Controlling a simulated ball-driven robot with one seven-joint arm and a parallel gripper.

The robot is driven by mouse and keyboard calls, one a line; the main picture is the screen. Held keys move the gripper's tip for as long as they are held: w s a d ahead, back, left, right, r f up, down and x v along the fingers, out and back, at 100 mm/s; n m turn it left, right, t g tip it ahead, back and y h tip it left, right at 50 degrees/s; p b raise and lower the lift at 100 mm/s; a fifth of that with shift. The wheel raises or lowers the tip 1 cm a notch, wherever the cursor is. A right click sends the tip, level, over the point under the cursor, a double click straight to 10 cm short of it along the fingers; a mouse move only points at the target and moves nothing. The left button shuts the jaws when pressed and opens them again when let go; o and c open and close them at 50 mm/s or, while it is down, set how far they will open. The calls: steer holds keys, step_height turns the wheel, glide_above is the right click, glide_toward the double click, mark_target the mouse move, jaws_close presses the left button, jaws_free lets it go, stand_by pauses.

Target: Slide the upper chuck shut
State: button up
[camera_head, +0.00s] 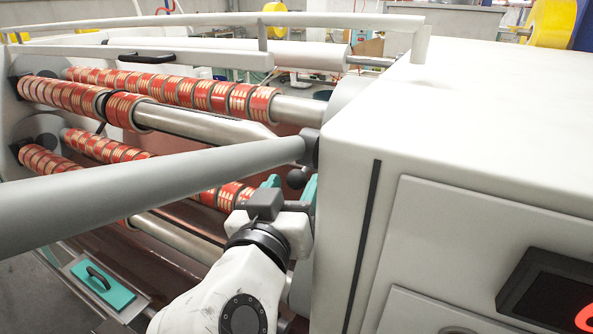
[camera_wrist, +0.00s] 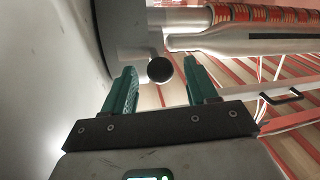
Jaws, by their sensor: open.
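The upper chuck (camera_head: 309,146) shows as a dark piece at the machine's wall, partly hidden by the grey bar. Its round black knob (camera_head: 296,179) hangs below it, near the gripper's fingertips. In the wrist view the knob (camera_wrist: 159,69) sits between the fingertips, with the pale chuck body (camera_wrist: 132,53) behind it. The upper front shaft (camera_head: 205,126) carries red tape rolls, and its tapered end points at the chuck. My gripper (camera_head: 289,187) is open, with teal fingers to either side of the knob. In the wrist view my gripper (camera_wrist: 160,75) shows no clear contact with it.
The white machine housing (camera_head: 450,110) stands close on the right. A thick grey bar (camera_head: 150,190) crosses in front of the shafts. Lower shafts with red rolls (camera_head: 90,145) lie left of my gripper. A teal panel with a black handle (camera_head: 100,285) is at lower left.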

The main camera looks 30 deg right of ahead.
steer(key=shift+x, duration=1.2)
steer(key=shift+c, duration=0.3)
jaws_close()
